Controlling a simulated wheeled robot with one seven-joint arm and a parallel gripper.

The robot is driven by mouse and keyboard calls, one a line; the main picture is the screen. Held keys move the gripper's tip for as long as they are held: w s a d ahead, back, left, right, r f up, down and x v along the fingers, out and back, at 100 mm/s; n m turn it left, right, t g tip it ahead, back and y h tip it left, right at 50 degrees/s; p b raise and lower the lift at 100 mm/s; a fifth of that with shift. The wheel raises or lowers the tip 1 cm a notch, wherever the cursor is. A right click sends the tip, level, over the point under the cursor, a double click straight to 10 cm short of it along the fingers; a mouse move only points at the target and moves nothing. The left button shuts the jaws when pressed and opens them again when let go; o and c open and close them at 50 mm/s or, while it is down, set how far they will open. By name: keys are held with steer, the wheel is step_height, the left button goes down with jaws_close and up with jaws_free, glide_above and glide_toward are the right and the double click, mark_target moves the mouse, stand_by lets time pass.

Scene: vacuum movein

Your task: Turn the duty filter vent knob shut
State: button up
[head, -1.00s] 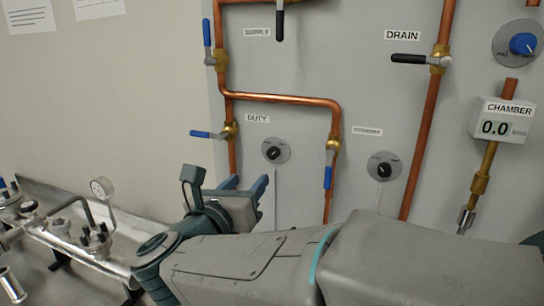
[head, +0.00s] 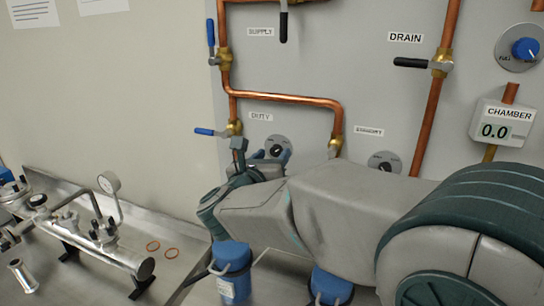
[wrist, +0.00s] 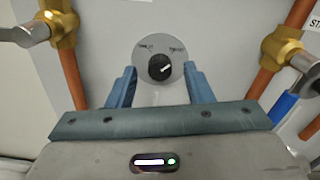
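The duty vent knob is a black knob (wrist: 160,67) on a round grey dial plate (wrist: 143,87) on the panel, below the DUTY label (head: 261,117). In the head view the dial (head: 279,147) is partly covered by my gripper. My gripper (wrist: 161,80) is open, its two blue fingers standing left and right of the dial in the wrist view. Nothing is between the fingers except the view of the knob. The knob's white pointer mark aims to the upper right in the wrist view. I cannot tell how far the fingertips are from the panel.
A blue-handled valve (head: 212,132) sits left of the dial, and a copper pipe (head: 290,99) runs above it. The standby dial (head: 384,160) is to the right, partly behind my arm. Blue filter canisters (head: 232,270) and a metal manifold (head: 90,240) stand below.

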steer(key=c, duration=0.9)
steer(key=shift+d, duration=0.15)
